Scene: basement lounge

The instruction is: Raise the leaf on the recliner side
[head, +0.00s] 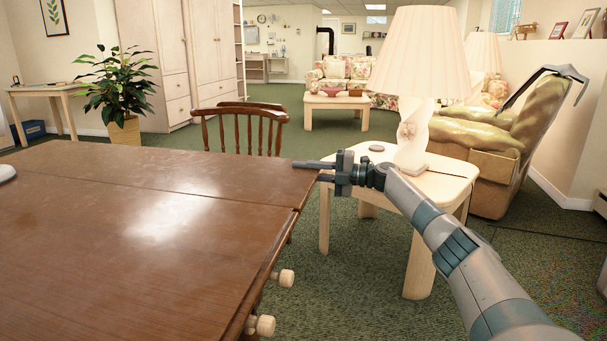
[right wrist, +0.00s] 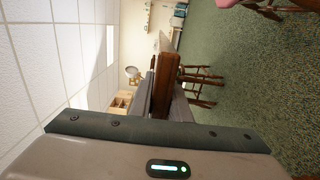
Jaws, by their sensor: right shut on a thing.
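The brown wooden table (head: 120,245) fills the lower left of the head view. A seam crosses its top, and beyond it lies the far section, the leaf (head: 200,174), which looks about level with the rest. My right gripper (head: 318,167) is at the leaf's far right corner. In the right wrist view its two fingers (right wrist: 166,100) stand on either side of the brown leaf edge (right wrist: 166,75), shut on it. Two pale knobs (head: 285,278) (head: 264,325) stick out below the table's right edge. My left gripper is not in view.
A wooden chair (head: 240,128) stands behind the leaf. A pale side table (head: 447,188) with a lamp (head: 413,140) is close to my right forearm. The green recliner (head: 535,125) is further right. Green carpet is open at the lower right.

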